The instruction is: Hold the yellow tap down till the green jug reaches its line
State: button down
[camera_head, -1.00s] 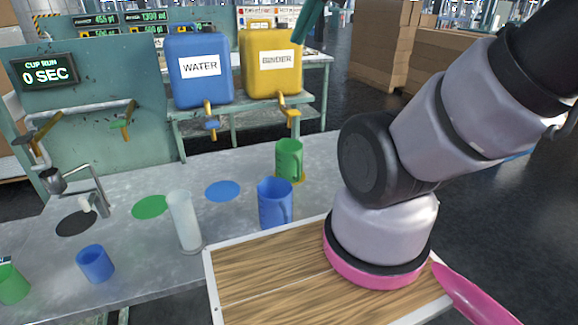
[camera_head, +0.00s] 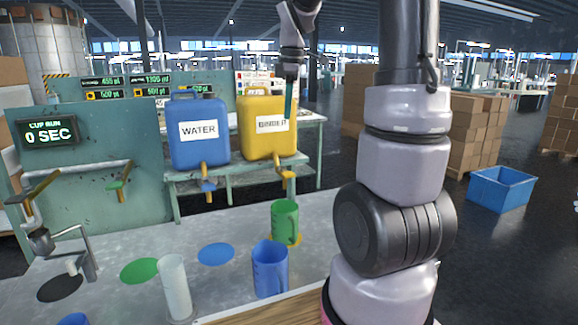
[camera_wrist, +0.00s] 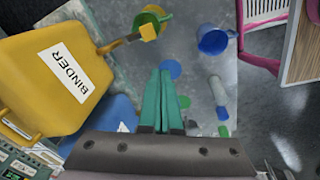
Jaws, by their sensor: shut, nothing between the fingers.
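The yellow tap (camera_head: 287,174) sticks out from the foot of the yellow BINDER container (camera_head: 268,142); it also shows in the wrist view (camera_wrist: 147,32). The green jug (camera_head: 285,222) stands upright on a yellow spot below the tap; it is partly hidden by the tap in the wrist view (camera_wrist: 139,22). Its line and any liquid inside cannot be made out. My gripper (camera_head: 288,116) is shut and empty, its teal fingers pointing down in front of the BINDER label, above the tap and apart from it. The fingers show together in the wrist view (camera_wrist: 160,72).
A blue WATER container (camera_head: 199,146) with a blue tap stands left of the yellow one. A blue jug (camera_head: 270,268) and a pale cylinder (camera_head: 175,288) stand on the grey bench, near blue and green spots. The display (camera_head: 47,133) reads 0 SEC.

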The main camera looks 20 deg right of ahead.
aim_at(289, 174)
jog(key=w+d+f+n+g, duration=0.1)
jog(key=w+d+f+n, duration=0.1)
jog(key=w+f+n, duration=0.2)
jog(key=shift+w+d+f+n+g, duration=0.25)
jog(key=shift+w+n+g, duration=0.05)
jog(key=shift+w+n, duration=0.2)
notch_tip(289, 174, down, 14)
dwell(0.4)
